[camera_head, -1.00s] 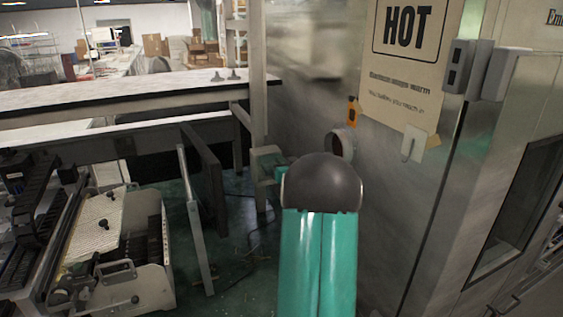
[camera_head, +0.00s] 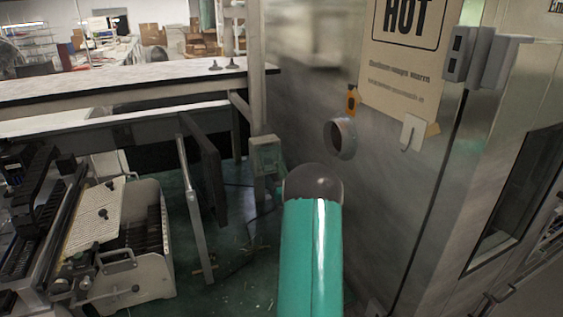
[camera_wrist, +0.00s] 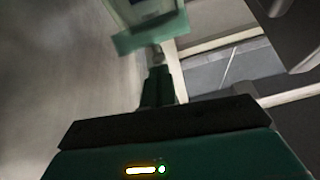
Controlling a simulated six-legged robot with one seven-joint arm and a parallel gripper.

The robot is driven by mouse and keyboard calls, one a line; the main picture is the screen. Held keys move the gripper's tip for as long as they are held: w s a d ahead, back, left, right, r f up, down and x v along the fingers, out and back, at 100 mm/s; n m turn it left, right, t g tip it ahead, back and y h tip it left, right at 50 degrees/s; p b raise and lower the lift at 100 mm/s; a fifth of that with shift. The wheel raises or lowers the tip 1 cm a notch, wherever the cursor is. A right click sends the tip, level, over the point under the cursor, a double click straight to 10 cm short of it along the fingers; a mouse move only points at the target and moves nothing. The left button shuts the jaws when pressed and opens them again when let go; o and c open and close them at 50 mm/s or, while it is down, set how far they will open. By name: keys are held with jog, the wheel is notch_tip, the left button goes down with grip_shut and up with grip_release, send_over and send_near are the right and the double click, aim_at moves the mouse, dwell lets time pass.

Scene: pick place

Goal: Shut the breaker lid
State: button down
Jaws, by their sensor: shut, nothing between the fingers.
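The breaker box (camera_head: 265,155) is a small pale grey-green box on a post, left of the large metal cabinet in the head view. Its front face shows there, but I cannot tell for sure whether its lid is fully shut. In the wrist view a pale box with a teal slab along its near edge (camera_wrist: 150,36) is at the top, partly cut off and blurred. My gripper (camera_wrist: 157,76) is shut and empty, pointing toward that slab; I cannot tell whether they touch. In the head view my own arm hides the gripper.
The metal cabinet wall with a round port (camera_head: 341,138) and a hook (camera_head: 411,132) stands to the right. A dark upright panel (camera_head: 208,180) and a machine with a ribbed plate (camera_head: 95,215) stand to the left. Green floor lies between.

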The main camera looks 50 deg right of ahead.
aim_at(276, 170)
jog(key=f, duration=0.1)
jog(key=w+f, duration=0.1)
jog(key=f, duration=0.2)
jog(key=shift+w+d+f, duration=0.2)
jog(key=shift+w+d, duration=0.05)
jog(key=shift+d, duration=0.15)
jog(key=w+f, duration=0.1)
jog(key=w+d+f, duration=0.2)
jog(key=shift+w+f, duration=0.35)
jog(key=shift+f, duration=0.05)
jog(key=shift+w, duration=0.15)
jog(key=v, duration=0.8)
jog(key=shift+d, duration=0.2)
